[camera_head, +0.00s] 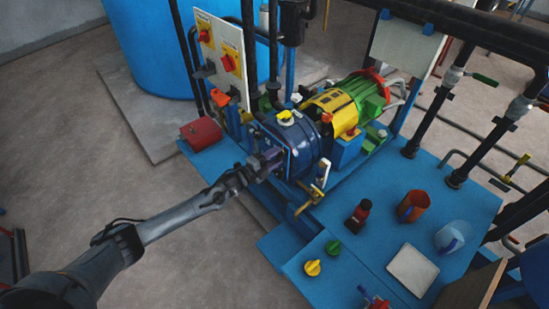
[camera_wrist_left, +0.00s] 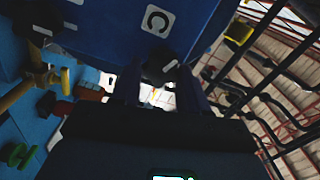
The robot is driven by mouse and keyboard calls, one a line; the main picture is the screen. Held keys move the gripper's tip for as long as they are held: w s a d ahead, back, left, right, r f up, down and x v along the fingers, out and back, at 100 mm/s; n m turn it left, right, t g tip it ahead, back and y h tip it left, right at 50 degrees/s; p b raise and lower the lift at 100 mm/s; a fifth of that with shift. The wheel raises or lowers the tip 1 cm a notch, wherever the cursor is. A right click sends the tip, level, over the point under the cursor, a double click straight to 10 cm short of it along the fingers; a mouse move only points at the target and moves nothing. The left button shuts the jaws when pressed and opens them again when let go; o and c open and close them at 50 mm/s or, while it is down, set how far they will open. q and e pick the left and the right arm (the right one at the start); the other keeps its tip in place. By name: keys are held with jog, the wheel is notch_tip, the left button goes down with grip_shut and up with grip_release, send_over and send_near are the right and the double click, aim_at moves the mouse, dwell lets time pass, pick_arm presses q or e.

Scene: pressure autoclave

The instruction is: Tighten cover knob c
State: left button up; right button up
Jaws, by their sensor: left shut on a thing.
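The dark blue vessel (camera_head: 300,135) sits on the blue skid, its flat cover turned toward my left arm. My left gripper (camera_head: 266,162) reaches the cover's front and hides most of the knob there. In the left wrist view, the two fingers of my left gripper (camera_wrist_left: 160,88) are shut on a black cover knob (camera_wrist_left: 162,66) on the blue cover (camera_wrist_left: 105,25). A white label with a curved arrow (camera_wrist_left: 157,20) is beside this knob. Another dark knob (camera_wrist_left: 35,30) shows at the cover's left. I cannot read a letter on either knob. My right gripper is not in view.
A red box (camera_head: 200,133) and a switch panel (camera_head: 220,55) stand left of the vessel. A yellow-green motor (camera_head: 345,100) is behind it. A brass valve (camera_head: 310,198) is close to its right. Bottles and cups stand on the blue table (camera_head: 385,225). Floor at front left is clear.

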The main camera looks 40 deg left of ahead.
pick_arm(q)
jog(key=m, duration=0.3)
jog(key=shift+f+m, duration=0.1)
jog(key=shift+m, duration=0.2)
jog(key=m, duration=0.3)
jog(key=shift+m+b, duration=0.3)
jog(key=shift+b, duration=0.1)
jog(key=m, duration=0.3)
jog(key=shift+f, duration=0.1)
jog(key=shift+a+m, duration=0.1)
jog(key=shift+m, duration=1.3)
jog(key=o, duration=1.1)
jog(key=shift+c, duration=0.2)
jog(key=shift+s, duration=0.1)
